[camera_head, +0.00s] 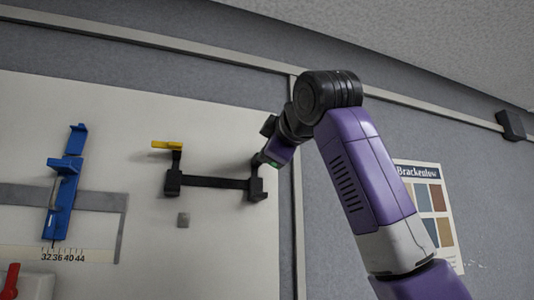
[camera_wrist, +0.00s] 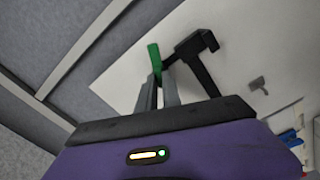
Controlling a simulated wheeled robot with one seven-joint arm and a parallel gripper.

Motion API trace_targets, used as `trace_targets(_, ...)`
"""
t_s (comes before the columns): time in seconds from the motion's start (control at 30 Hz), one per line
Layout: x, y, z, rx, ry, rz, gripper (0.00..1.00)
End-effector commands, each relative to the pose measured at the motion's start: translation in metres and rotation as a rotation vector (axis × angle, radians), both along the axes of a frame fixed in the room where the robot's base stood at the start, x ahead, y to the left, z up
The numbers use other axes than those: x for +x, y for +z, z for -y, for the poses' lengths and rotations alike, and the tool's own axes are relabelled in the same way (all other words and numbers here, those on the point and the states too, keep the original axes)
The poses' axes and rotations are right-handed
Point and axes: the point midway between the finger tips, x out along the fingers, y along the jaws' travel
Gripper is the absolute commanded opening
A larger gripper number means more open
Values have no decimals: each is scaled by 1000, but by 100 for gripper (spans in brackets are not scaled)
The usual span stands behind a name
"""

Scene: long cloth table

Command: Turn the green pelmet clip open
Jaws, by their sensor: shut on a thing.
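The green pelmet clip (camera_wrist: 154,57) shows in the wrist view as a slim green lever tilted between my fingertips. In the head view only a small green bit (camera_head: 272,164) shows beneath my wrist, at the right end of the black bracket (camera_head: 215,183). My gripper (camera_wrist: 160,82) is shut on the green clip; its grey fingers rise to the clip's lower part. The arm hides most of the gripper in the head view. A yellow clip (camera_head: 167,145) lies roughly level on the bracket's left post.
The bracket is fixed on a white board (camera_head: 225,240). A blue slider (camera_head: 63,185) stands over a numbered scale at left, with a red lever (camera_head: 11,281) below. A small grey square (camera_head: 183,220) sits under the bracket. A colour chart (camera_head: 428,205) hangs at right.

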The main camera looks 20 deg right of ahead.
Motion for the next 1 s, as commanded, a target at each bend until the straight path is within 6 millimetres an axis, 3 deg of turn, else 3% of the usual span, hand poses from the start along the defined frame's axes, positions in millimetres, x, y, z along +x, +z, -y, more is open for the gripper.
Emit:
trace_targets(0.5, 0, 1, -1, -367, 1, -1, 0)
trace_targets(1.0, 0, 0, -2, -451, 4, -2, 0)
